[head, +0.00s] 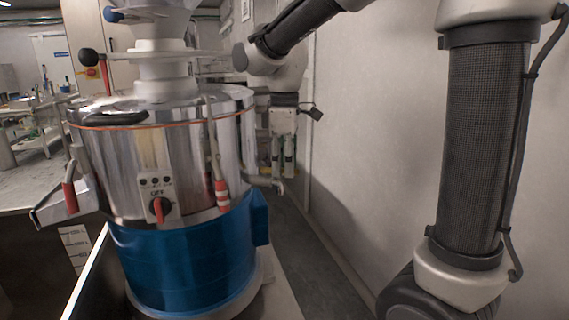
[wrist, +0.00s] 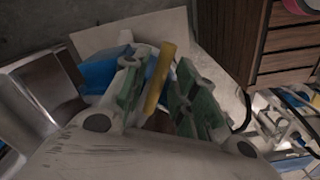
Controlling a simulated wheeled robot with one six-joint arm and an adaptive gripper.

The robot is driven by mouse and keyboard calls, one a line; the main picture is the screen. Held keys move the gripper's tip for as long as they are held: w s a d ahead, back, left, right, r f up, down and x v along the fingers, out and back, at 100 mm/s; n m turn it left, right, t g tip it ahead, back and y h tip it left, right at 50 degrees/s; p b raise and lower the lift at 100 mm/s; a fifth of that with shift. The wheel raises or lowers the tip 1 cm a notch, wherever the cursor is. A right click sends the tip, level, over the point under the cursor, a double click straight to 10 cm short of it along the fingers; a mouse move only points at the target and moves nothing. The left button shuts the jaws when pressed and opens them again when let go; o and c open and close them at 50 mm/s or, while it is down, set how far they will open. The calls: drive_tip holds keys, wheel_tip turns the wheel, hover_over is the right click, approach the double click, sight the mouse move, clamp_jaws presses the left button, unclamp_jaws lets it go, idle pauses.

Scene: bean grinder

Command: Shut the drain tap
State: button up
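The grinder's drain tap (head: 265,183) is a metal spout low on the right side of the steel drum. In the wrist view a yellow handle (wrist: 160,78), which looks like the tap's lever, stands between my fingers. My gripper (head: 283,176) points down beside the drum at the spout. In the wrist view my gripper (wrist: 162,95) is open, with a gap between its green-padded fingers. The handle is nearer the left finger; I cannot tell whether they touch. Much of the tap is hidden behind my fingers in the head view.
The steel drum (head: 170,160) sits on a blue base (head: 185,260). Its front has a red OFF switch (head: 158,209) and a red-gripped lever (head: 222,195). A pale wall (head: 370,130) stands close on the right, leaving a narrow strip of floor (head: 320,270).

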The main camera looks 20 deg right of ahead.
clamp_jaws()
drive_tip(key=shift+w+n, duration=0.1)
drive_tip(key=shift+n, duration=0.2)
drive_tip(key=shift+w+a+n, duration=0.1)
drive_tip(key=shift+w+n, duration=0.75)
drive_tip(key=shift+n, duration=1.05)
drive_tip(key=shift+w+d+n, duration=0.1)
drive_tip(key=shift+w+n, duration=0.7)
drive_tip(key=shift+n, duration=1.1)
drive_tip(key=shift+w+a+n, duration=0.1)
drive_tip(key=shift+w+n, duration=0.75)
drive_tip(key=shift+n, duration=1.05)
drive_tip(key=shift+o, duration=1.8)
unclamp_jaws()
